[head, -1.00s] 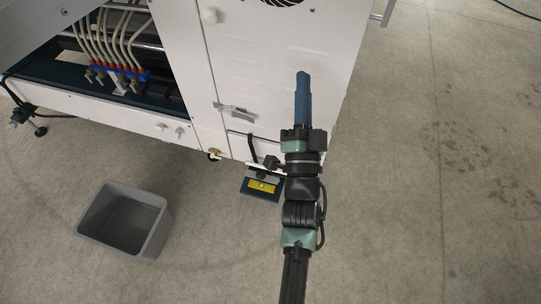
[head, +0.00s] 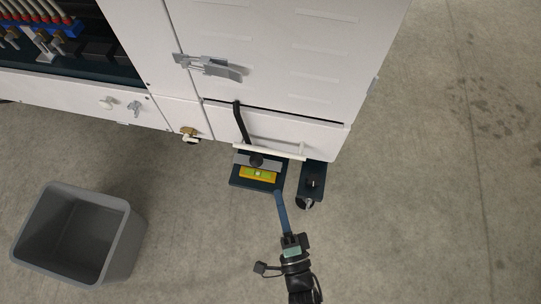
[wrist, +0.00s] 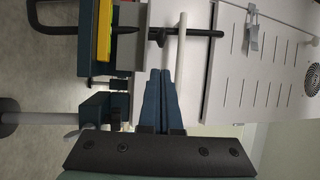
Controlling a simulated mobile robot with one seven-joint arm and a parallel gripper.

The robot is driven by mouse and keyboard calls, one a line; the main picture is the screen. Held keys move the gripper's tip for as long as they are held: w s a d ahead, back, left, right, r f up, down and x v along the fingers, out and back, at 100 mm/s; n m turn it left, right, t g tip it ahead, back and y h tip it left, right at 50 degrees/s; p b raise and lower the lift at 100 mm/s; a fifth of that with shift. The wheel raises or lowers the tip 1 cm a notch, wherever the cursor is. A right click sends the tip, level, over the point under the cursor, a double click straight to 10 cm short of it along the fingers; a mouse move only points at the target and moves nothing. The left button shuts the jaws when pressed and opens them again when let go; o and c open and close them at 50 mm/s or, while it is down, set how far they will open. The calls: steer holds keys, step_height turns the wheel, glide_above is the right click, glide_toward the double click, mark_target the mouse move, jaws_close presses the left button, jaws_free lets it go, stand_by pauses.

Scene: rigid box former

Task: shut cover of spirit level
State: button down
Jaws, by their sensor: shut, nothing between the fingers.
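The spirit level (head: 258,174) is a yellow block with a green vial, on a dark teal shelf (head: 240,184) low at the machine's front. Its face is uncovered. A grey plate (head: 243,158) lies along its machine side; it may be the opened cover, but I cannot tell. In the wrist view the level (wrist: 103,30) is at upper left, with the grey plate (wrist: 131,55) beside it. My gripper (head: 279,193) is shut and empty, its blue fingers just right of the level. In the wrist view its fingertips (wrist: 160,73) point towards the machine, near a white bar (wrist: 181,40).
The white machine (head: 270,60) fills the top, with a latch (head: 212,67) and a black handle (head: 242,122). A caster (head: 306,203) stands right of the shelf. A grey bin (head: 80,232) stands at lower left. The floor at right is clear.

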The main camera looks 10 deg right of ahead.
mark_target(258, 163)
steer(key=b+x, duration=0.3)
steer(key=x, duration=0.6)
steer(key=shift+w+r, duration=0.1)
steer(key=shift+r, duration=0.15)
